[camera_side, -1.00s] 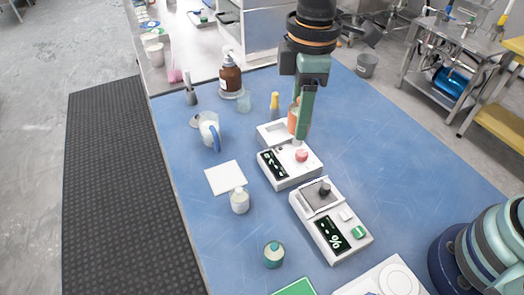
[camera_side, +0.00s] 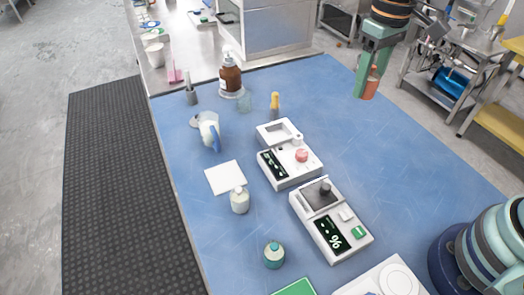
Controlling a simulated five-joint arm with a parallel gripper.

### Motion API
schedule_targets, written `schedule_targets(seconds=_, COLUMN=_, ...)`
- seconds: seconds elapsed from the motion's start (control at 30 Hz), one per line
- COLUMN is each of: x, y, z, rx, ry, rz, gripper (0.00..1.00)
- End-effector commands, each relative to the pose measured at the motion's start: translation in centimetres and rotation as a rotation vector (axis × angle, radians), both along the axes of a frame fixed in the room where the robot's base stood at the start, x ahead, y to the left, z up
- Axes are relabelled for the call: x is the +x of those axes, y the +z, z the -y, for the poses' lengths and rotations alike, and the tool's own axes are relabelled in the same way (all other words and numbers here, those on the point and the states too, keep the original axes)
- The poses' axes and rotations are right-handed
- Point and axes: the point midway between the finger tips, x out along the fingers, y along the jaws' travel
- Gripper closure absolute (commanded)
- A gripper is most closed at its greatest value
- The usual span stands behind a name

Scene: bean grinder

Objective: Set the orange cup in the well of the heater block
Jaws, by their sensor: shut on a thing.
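The orange cup (camera_side: 370,87) is between the fingers of my gripper (camera_side: 366,84) at the upper right, by the far right edge of the blue table. My gripper is shut on it, and the near green finger hides part of the cup. The cup appears raised off the table and clear of other things. The heater block (camera_side: 303,169) is the white unit with a dark display and a red knob near the table's middle. Its square well (camera_side: 281,133) at the back shows empty. My gripper is well to the right of and beyond it.
A second white unit with a dark plate (camera_side: 329,238) stands in front of the block. A yellow-topped bottle (camera_side: 274,104) stands just behind it. A white jug (camera_side: 209,131), white pad (camera_side: 225,178) and small bottle (camera_side: 240,201) are left. Table right of the block is clear.

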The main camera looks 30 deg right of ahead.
Motion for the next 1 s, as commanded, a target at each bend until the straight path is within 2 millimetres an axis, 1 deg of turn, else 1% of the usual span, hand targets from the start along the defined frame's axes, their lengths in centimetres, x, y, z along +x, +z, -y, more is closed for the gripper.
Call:
schedule_targets(seconds=0.03, x=0.2, y=0.2, z=-0.9, rx=0.001, ry=0.025, rz=0.001, gripper=1.00)
schedule_targets(seconds=0.1, x=0.3, y=-0.1, z=-1.5, rx=0.000, ry=0.042, rz=-0.002, gripper=1.00)
schedule_targets(seconds=0.17, x=0.3, y=-0.9, z=-1.7, rx=-0.001, ry=0.048, rz=-0.004, gripper=1.00)
schedule_targets(seconds=0.27, x=0.2, y=-3.0, z=-1.7, rx=-0.001, ry=0.048, rz=-0.007, gripper=1.00)
schedule_targets(seconds=0.3, x=0.2, y=-4.1, z=-1.7, rx=-0.001, ry=0.048, rz=-0.008, gripper=1.00)
schedule_targets(seconds=0.6, x=0.2, y=-11.4, z=-1.7, rx=-0.001, ry=0.047, rz=-0.008, gripper=1.00)
schedule_targets(seconds=0.7, x=0.2, y=-13.5, z=-1.7, rx=-0.001, ry=0.047, rz=-0.007, gripper=1.00)
schedule_targets(seconds=0.8, x=0.3, y=-14.9, z=-1.7, rx=-0.001, ry=0.047, rz=-0.004, gripper=1.00)
schedule_targets(seconds=1.0, x=0.3, y=-16.2, z=-1.7, rx=0.000, ry=0.047, rz=-0.003, gripper=1.00)
